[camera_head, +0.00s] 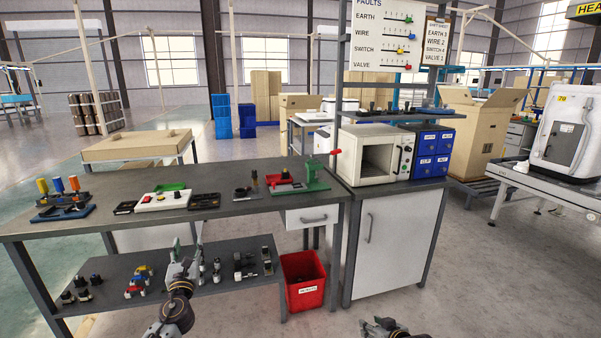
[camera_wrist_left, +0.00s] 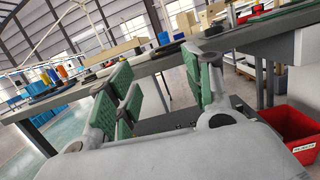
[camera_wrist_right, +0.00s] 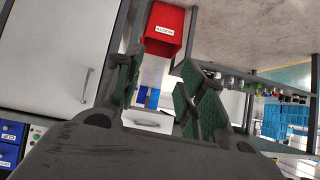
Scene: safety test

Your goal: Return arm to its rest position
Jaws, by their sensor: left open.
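My left gripper (camera_head: 186,254) is in front of the lower shelf of the workbench in the head view, its fingers pointing up. In the left wrist view its green-padded fingers (camera_wrist_left: 160,92) stand apart with nothing between them. My right gripper (camera_head: 385,325) is at the bottom edge of the head view, low over the floor in front of the white cabinet, and only partly in view. In the right wrist view its green-padded fingers (camera_wrist_right: 158,88) are apart, with a white drawer front seen behind the empty gap.
The workbench (camera_head: 120,190) carries coloured parts and trays; its lower shelf (camera_head: 205,300) holds several small parts. A red bin (camera_head: 303,283) stands between bench and white cabinet (camera_head: 395,240). A white oven-like box (camera_head: 350,165) and blue drawers (camera_head: 432,143) sit above.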

